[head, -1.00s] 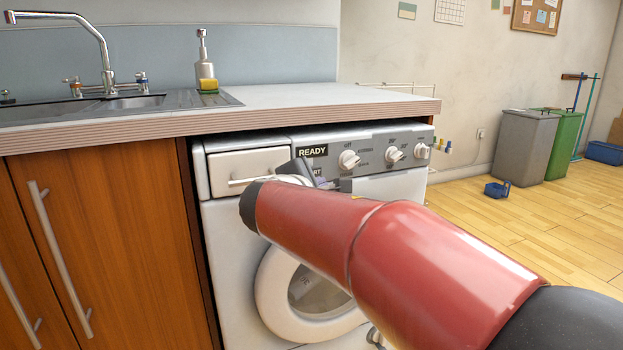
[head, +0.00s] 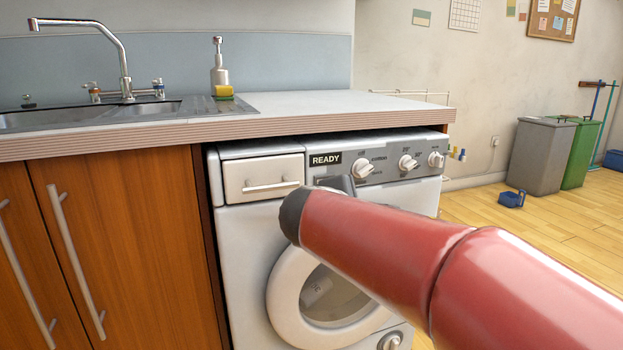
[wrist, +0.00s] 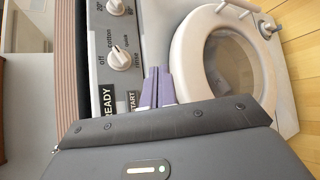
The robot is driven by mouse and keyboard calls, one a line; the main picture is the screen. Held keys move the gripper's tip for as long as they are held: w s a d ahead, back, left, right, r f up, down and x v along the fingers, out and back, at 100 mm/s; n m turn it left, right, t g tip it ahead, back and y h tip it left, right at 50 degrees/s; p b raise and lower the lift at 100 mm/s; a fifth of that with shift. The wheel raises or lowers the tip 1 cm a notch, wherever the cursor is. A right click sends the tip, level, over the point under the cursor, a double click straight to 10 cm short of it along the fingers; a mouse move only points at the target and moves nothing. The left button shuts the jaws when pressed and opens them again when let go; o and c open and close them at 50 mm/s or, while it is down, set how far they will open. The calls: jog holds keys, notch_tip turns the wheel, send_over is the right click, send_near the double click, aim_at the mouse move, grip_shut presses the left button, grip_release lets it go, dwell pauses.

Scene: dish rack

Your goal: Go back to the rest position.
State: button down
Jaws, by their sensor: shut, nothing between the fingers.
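My gripper shows in the wrist view (wrist: 156,84), its two purple-grey fingers together and empty. It is in front of the washing machine's panel, by the START label. I cannot tell whether it touches the panel. In the head view my red arm hides the fingers. The white washing machine (head: 245,235) stands under the counter, with a READY display, several knobs and a closed drawer (head: 262,176). Its round door (head: 290,300) looks shut in the head view; my arm covers part of it.
The counter (head: 330,103) overhangs the machine. A sink (head: 90,112), a soap dispenser (head: 219,75) and a yellow sponge (head: 223,91) are on it. Wooden cupboards (head: 130,240) stand at left.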

jog(key=s+d+f+m+g+y+p, duration=0.1)
jog(key=s+d+f+m+g+p, duration=0.2)
jog(key=s+d+m, duration=0.5)
jog(key=s+a+f+m+g+y+p, duration=0.1)
jog(key=s+f+m+y+p, duration=0.1)
jog(key=s, duration=0.7)
jog(key=s+a+f+m+g+y+p, duration=0.2)
jog(key=s+m, duration=0.4)
jog(key=s, duration=0.4)
jog(key=shift+a+f+m+g+y+p, duration=0.2)
jog(key=shift+f+m+g+y+p, duration=0.15)
jog(key=shift+f+y, duration=0.4)
jog(key=shift+s+r, duration=0.1)
jog(key=shift+r, duration=0.1)
jog(key=w+a+r+m+t+y+b, duration=0.1)
jog(key=w+a+r+m+b, duration=0.1)
jog(key=w+r+m, duration=0.5)
jog(key=w+a+r+m+t+y+b, duration=0.2)
jog(key=w+r+m, duration=0.5)
jog(key=w, duration=1.1)
notch_tip(320, 180, up, 4)
jog(key=shift+a+f+b, duration=0.1)
jog(key=shift+a+b, duration=0.4)
jog(key=shift+a, duration=0.15)
jog(key=shift+m+t, duration=0.25)
